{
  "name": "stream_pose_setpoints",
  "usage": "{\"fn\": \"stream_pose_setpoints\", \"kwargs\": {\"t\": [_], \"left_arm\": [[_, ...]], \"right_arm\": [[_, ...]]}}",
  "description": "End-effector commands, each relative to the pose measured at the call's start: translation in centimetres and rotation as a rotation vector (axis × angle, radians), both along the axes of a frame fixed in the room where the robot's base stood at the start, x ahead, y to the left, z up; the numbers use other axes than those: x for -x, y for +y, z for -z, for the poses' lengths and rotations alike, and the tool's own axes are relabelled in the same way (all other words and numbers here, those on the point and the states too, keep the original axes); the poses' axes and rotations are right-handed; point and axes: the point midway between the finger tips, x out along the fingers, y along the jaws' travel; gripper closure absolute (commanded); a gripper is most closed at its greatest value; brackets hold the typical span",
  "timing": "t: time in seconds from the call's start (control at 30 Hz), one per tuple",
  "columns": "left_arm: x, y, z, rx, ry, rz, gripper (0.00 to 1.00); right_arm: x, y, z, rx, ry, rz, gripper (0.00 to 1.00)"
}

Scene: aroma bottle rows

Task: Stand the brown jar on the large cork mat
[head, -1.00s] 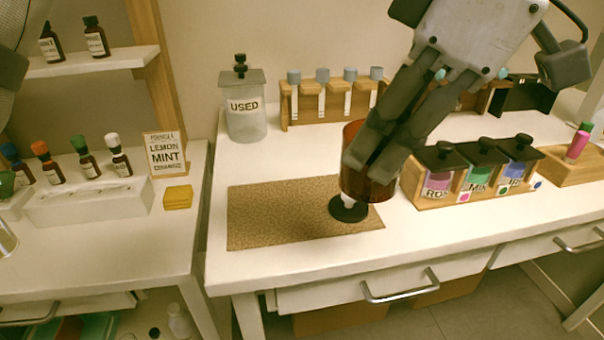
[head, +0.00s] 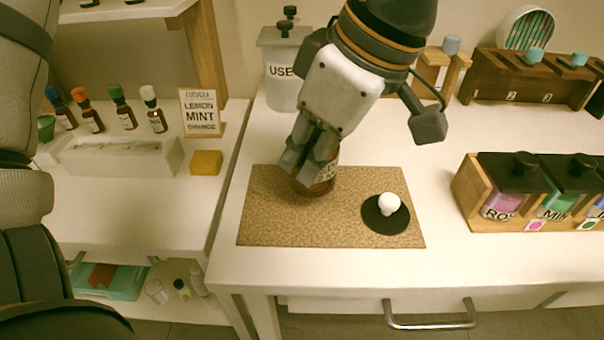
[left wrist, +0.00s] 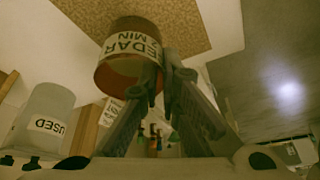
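The brown jar (head: 320,181) is upright over the left-middle part of the large cork mat (head: 270,222). Its base meets the mat in the picture, but I cannot tell whether it touches. My left gripper (head: 312,158) reaches down onto it from above and hides much of it. The left wrist view shows the jar (left wrist: 122,72) with a white cedar label, its wall pinched between the fingertips (left wrist: 162,72). A black disc (head: 385,220) with a white knob (head: 389,203) lies on the mat's right part, apart from the jar. My right gripper is not in view.
A glass "USED" jar (head: 282,75) stands behind the mat. A wooden box of lidded jars (head: 470,195) is at the right, and a dark wooden rack (head: 510,78) stands behind. A lower side table with bottles and a yellow block (head: 206,162) is at the left.

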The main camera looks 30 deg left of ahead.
Motion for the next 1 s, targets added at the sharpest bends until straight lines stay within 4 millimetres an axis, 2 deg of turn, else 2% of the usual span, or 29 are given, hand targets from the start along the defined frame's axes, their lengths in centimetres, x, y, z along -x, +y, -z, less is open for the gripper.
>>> {"fn": "stream_pose_setpoints", "kwargs": {"t": [0.07, 0.23, 0.57, 0.6, 0.67, 1.0], "left_arm": [[0.2, 0.6, 0.6, -0.001, -0.001, 0.000, 1.00], [0.2, 0.6, 3.5, -0.002, 0.000, 0.001, 1.00], [0.2, 0.5, 3.9, -0.001, -0.003, 0.000, 1.00], [0.2, 0.5, 3.9, 0.000, -0.003, 0.000, 0.89], [0.2, 0.5, 3.9, 0.000, -0.002, 0.000, 0.75], [0.1, 0.5, 3.5, 0.000, -0.004, -0.001, 0.75]], "right_arm": [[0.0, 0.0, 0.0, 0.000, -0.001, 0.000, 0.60], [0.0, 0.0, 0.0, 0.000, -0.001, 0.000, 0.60], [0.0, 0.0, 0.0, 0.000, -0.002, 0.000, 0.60], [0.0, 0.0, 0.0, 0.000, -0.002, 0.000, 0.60], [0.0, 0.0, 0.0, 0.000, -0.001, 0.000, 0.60], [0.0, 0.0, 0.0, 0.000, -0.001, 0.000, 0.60]]}}
